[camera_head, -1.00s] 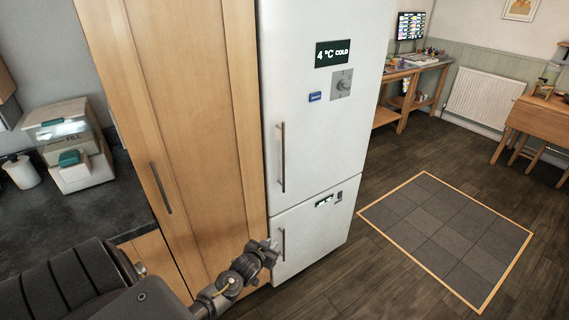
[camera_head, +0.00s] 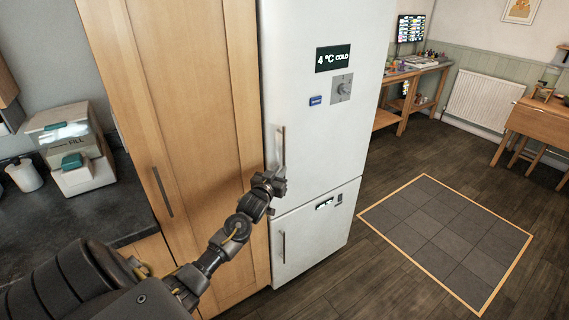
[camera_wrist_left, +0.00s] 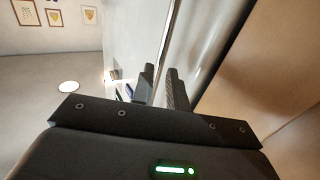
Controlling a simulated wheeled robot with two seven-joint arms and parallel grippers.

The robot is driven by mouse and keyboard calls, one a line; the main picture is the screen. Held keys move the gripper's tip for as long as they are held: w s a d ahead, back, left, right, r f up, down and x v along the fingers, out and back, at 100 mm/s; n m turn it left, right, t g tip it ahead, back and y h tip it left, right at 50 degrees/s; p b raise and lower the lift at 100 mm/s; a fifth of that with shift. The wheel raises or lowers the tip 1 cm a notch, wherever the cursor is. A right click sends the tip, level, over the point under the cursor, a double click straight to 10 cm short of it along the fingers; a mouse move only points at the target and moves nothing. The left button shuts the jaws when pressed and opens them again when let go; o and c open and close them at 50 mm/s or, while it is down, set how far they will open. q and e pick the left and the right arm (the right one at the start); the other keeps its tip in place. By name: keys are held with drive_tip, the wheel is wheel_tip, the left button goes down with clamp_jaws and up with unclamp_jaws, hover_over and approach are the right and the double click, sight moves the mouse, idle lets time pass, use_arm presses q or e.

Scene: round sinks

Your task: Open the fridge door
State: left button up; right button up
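The white fridge (camera_head: 325,120) stands with its upper door shut, flush with its body. The upper door has a long vertical metal handle (camera_head: 280,146) near its left edge. My left gripper (camera_head: 277,178) is at the lower part of this handle and hides its bottom end. In the left wrist view, the two dark fingers (camera_wrist_left: 160,85) stand a small gap apart, and the handle (camera_wrist_left: 170,38) runs down toward that gap. I cannot tell whether either finger touches it. My right gripper is not in view.
A tall wooden cabinet (camera_head: 195,110) stands directly left of the fridge. The lower fridge door (camera_head: 315,232) has its own handle (camera_head: 282,247) and is shut. A dark counter with a white appliance (camera_head: 75,148) is at left. The floor (camera_head: 400,270) right of the fridge is clear around a grey mat (camera_head: 450,225).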

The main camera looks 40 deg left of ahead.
use_arm(q)
drive_tip(key=x, duration=0.4)
drive_tip(key=shift+w+a, duration=0.1)
drive_tip(key=shift+w, duration=0.3)
clamp_jaws()
